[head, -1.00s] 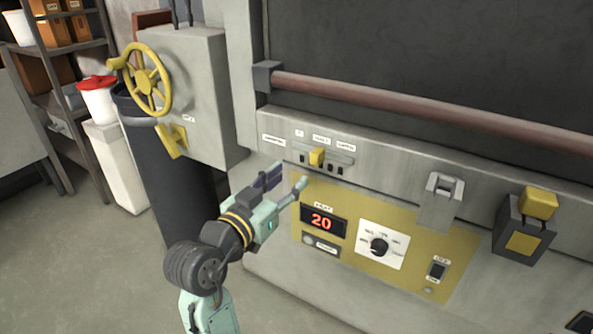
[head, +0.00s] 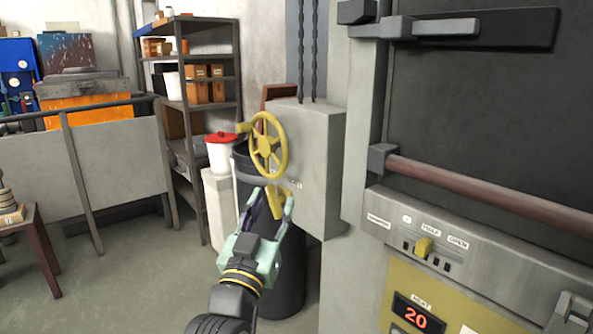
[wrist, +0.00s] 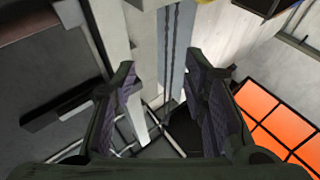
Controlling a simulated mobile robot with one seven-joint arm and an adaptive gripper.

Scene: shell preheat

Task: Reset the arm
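My gripper (head: 270,200) is raised in the lower middle of the head view, with its fingers pointing up and apart. Nothing is between them. In the wrist view my gripper (wrist: 165,105) also shows two dark padded fingers spread wide with empty space between. In the head view the gripper appears in front of the dark cylinder (head: 282,270) and just below the yellow handwheel (head: 267,145). I cannot tell how far it is from them.
The oven-like unit with a yellow control panel (head: 392,285) and a reddish bar (head: 470,190) stands at right. A grey box (head: 320,160) carries the handwheel. A white bucket with red lid (head: 221,152) and a shelf (head: 205,107) stand behind.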

